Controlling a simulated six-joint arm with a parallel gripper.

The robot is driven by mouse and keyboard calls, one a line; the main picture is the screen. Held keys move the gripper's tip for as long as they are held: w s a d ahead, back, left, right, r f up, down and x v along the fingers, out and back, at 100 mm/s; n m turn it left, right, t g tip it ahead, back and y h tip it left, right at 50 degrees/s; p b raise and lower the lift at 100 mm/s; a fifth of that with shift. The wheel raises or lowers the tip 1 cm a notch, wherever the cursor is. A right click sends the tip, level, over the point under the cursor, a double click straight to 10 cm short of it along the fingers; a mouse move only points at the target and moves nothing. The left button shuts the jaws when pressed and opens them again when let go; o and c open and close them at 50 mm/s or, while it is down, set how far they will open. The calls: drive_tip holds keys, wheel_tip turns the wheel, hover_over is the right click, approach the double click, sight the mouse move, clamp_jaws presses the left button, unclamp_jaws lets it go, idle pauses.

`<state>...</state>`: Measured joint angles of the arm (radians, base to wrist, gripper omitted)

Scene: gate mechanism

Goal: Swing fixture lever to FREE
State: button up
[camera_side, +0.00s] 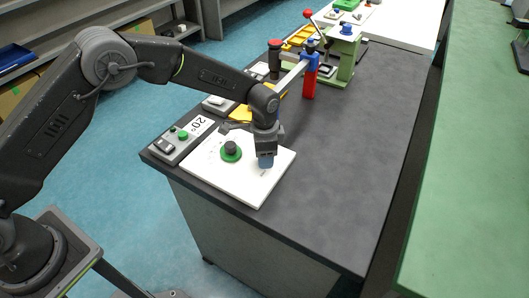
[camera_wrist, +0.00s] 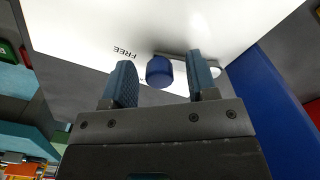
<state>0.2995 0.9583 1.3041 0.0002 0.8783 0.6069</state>
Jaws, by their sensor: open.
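The fixture lever shows in the wrist view as a round blue knob (camera_wrist: 160,72) with a thin grey bar running right from it, partly behind a finger. It lies over a white panel (camera_wrist: 90,30) with the upside-down word FREE printed left of the knob. My gripper (camera_wrist: 161,62) is open, with one blue finger on each side of the knob. A gap shows at the left finger; contact at the right one cannot be told. In the side view my gripper (camera_side: 266,161) points down over the front right of the white plate (camera_side: 252,190), hiding the lever there.
A dark knob on a green base (camera_side: 231,151) stands on the plate left of my gripper. A control box (camera_side: 183,138) stands further left. A red and blue post (camera_side: 311,78) and a green stand (camera_side: 342,58) are behind. The tabletop (camera_side: 355,165) right is clear.

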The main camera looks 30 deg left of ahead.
drive_tip(key=shift+r, duration=0.1)
wheel_tip(320, 180, up, 14)
drive_tip(key=shift+f, duration=0.2)
idle(0.5)
drive_tip(key=s+a+r+n+t, duration=0.3)
drive_tip(key=s+a+r+n, duration=0.2)
drive_tip(key=s+a+r, duration=0.75)
drive_tip(key=s+a+n+t, duration=0.2)
drive_tip(key=s+n, duration=0.3)
drive_tip(key=s, duration=1.2)
drive_tip(key=shift+s+a+t, duration=0.3)
drive_tip(key=shift+a, duration=0.4)
